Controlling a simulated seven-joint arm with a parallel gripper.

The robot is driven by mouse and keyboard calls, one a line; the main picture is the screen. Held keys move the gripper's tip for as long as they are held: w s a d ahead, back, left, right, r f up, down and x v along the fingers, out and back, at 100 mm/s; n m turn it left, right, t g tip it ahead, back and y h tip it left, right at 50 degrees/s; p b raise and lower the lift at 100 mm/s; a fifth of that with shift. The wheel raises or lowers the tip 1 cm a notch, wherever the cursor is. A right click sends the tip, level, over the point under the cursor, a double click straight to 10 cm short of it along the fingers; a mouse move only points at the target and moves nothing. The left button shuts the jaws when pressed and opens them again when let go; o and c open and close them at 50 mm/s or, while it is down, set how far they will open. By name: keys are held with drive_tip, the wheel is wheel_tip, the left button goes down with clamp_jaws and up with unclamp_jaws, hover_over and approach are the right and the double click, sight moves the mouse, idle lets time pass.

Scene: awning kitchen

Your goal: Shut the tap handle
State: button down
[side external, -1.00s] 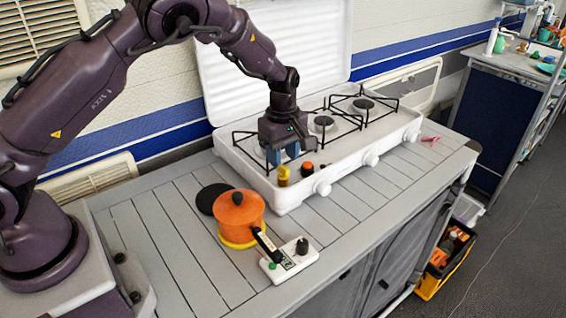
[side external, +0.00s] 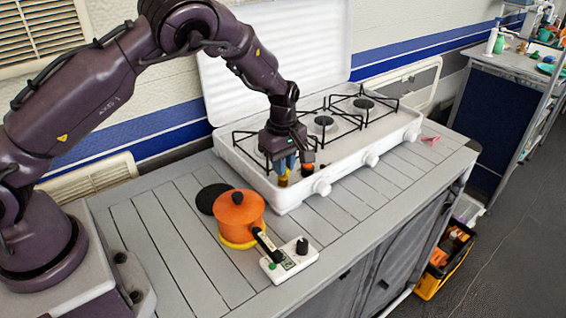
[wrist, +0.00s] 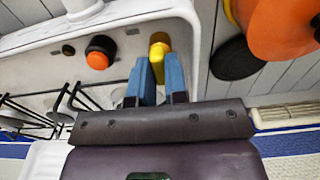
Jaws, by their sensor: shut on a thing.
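The yellow tap handle (side external: 283,181) stands at the near left corner of the white stove (side external: 345,160). It also shows between the blue fingertips in the wrist view (wrist: 159,46). My gripper (side external: 286,168) is over that corner, pointing down, with its two blue fingers shut on the yellow handle, one on each side. The fingers hide part of the handle in the side view, so its exact turn is hard to tell there.
A black knob with an orange top (wrist: 99,54) is close beside the handle. An orange pot (side external: 238,212) and a white control box (side external: 290,261) stand on the counter.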

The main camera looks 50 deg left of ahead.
drive_tip(key=shift+m, duration=0.3)
drive_tip(key=m, duration=0.3)
drive_tip(key=shift+m, duration=0.3)
drive_tip(key=m, duration=0.4)
drive_tip(key=shift+r+m, duration=0.1)
drive_tip(key=shift+m, duration=0.2)
drive_tip(key=m, duration=0.4)
drive_tip(key=shift+m, duration=2.5)
drive_tip(key=c, duration=1.1)
unclamp_jaws()
drive_tip(key=shift+c, duration=0.2)
